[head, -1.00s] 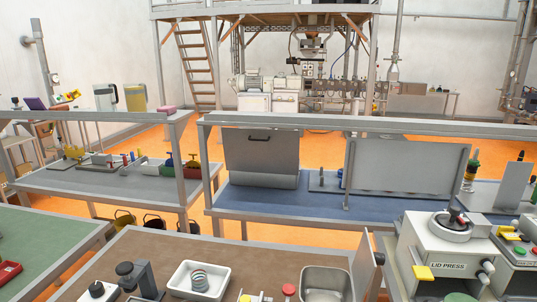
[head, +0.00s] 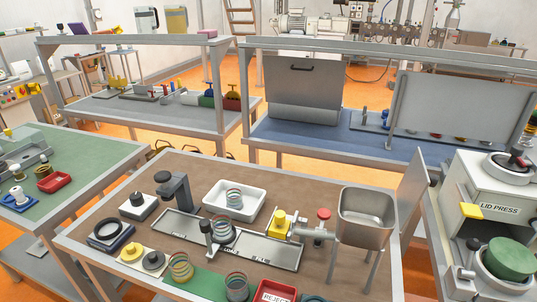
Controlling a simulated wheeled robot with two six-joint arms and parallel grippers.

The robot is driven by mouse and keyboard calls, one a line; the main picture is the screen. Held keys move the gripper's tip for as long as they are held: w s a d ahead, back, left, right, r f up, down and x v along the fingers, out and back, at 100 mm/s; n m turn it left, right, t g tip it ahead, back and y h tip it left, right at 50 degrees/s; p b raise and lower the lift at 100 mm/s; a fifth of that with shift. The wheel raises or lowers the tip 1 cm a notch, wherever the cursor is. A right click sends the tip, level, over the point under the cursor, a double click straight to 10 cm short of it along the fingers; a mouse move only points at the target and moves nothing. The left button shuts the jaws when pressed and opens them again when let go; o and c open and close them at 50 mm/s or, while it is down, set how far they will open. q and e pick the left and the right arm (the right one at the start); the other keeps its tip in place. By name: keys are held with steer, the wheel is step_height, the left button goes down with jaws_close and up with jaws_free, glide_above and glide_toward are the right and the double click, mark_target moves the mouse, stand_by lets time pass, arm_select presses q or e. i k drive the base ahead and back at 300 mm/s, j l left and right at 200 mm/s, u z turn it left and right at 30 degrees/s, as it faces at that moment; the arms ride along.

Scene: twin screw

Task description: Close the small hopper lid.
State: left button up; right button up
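The small hopper (head: 367,232) is a grey metal box, open at the top, standing on thin legs at the right end of the brown bench. Its inside is visible from above. A flat grey lid (head: 411,187) stands steeply upright at the hopper's right side, with a small dark knob (head: 433,181) on its outer face. The lid is open, off the hopper mouth. Neither of my grippers is in view.
A valve with a yellow part (head: 280,224) and a red knob (head: 323,214) sits left of the hopper. A white tray (head: 213,206) and several springs are on the bench. The lid press (head: 486,218) stands close on the right.

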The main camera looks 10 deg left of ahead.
mark_target(416, 180)
steer(key=l+u, duration=0.1)
steer(key=l, duration=0.35)
steer(key=k+l, duration=0.15)
steer(key=l, duration=0.3)
steer(key=l+u, duration=0.15)
steer(key=l, duration=0.25)
steer(key=k, duration=0.05)
